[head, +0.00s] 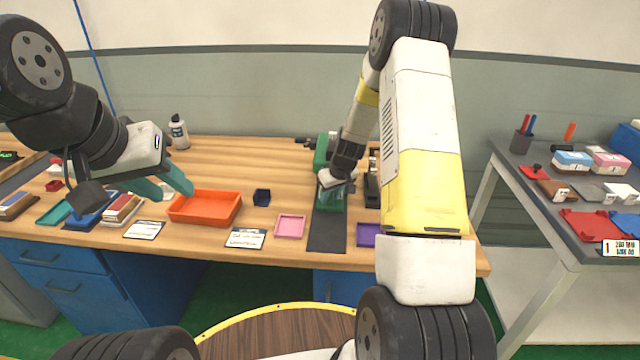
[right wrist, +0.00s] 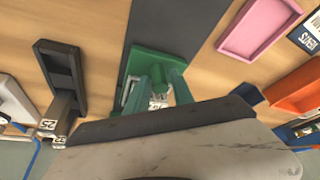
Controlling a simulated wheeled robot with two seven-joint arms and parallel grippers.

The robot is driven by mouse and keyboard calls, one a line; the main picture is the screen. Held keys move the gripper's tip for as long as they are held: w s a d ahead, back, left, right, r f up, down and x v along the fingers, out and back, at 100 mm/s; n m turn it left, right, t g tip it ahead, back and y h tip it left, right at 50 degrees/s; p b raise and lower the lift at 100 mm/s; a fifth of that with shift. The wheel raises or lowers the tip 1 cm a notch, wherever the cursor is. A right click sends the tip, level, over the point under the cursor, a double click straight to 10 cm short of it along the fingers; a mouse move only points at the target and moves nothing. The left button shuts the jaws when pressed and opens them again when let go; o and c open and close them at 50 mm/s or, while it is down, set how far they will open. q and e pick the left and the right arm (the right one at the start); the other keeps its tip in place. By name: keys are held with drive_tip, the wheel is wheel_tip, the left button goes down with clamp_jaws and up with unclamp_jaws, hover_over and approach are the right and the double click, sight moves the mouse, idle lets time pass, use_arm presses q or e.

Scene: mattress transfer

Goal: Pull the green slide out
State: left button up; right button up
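My right gripper (head: 331,198) points down at the near end of the slide. Its teal fingers (right wrist: 168,84) show close to the green part. A small pale piece shows between them, but I cannot tell whether they grip it. My left gripper (head: 162,186) is open and empty above the table, left of the orange tray.
A dark strip (head: 327,232) runs to the table's front edge. A grey side table (head: 545,200) stands right.

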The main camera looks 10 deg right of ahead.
clamp_jaws()
idle(1.4)
